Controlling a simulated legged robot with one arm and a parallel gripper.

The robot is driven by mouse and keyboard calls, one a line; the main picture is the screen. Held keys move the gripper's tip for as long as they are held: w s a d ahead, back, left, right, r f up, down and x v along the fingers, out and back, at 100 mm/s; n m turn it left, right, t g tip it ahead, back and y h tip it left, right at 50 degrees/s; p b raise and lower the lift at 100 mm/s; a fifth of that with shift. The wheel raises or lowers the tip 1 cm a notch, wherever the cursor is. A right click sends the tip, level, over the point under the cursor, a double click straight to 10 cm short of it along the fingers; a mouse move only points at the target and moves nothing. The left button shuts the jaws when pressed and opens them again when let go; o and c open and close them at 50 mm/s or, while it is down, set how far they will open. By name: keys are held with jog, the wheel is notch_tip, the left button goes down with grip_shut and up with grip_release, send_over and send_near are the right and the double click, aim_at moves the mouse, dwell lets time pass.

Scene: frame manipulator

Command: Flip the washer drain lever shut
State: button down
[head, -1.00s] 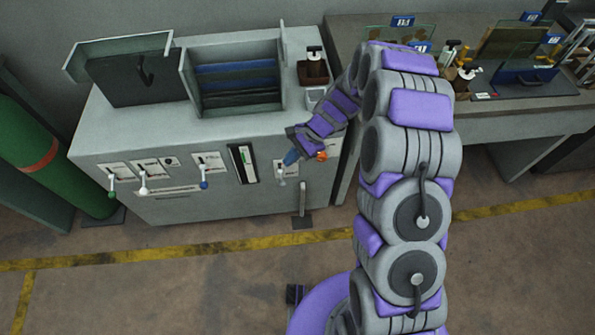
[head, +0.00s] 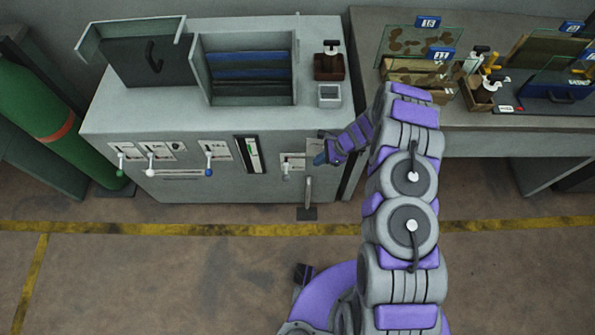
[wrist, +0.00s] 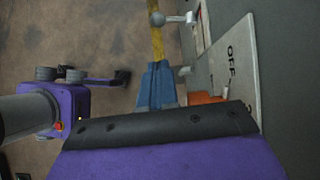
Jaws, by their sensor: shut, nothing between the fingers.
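The washer is a grey cabinet (head: 220,190) with a row of levers on its front. Three levers at the left carry a green knob (head: 120,170), a white knob (head: 150,172) and a blue knob (head: 208,172). A pale lever (head: 286,168) hangs at the right; a round-knobbed lever (wrist: 172,19) shows in the wrist view. My gripper (head: 320,158) is shut and empty, right of the pale lever; its blue fingers (wrist: 156,85) also show in the wrist view. An orange part (wrist: 207,98) beside them is partly hidden behind my wrist; I cannot tell whether it is a lever. No lever is labelled legibly as drain.
A label plate (wrist: 238,75) reading "OFF" lies close to my wrist. A grey upright pipe (head: 308,192) stands below the panel. A bench (head: 480,142) is at the right, a green cylinder (head: 35,100) at the left.

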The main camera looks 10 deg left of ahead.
jog(key=shift+a+f, duration=0.1)
jog(key=shift+a, duration=0.15)
jog(key=b, duration=0.3)
send_near(286, 178)
notch_tip(286, 178, down, 6)
jog(key=a, duration=0.2)
jog(key=shift+w+a, duration=0.1)
jog(key=shift+a, duration=0.3)
jog(key=shift+f, duration=0.15)
jog(key=f, duration=0.1)
jog(key=s+f, duration=0.1)
jog(key=f+b, duration=0.1)
jog(key=shift+s+d+f, duration=0.15)
jog(key=shift+s+d, duration=0.05)
jog(key=shift+s, duration=0.2)
jog(key=shift+r, duration=0.8)
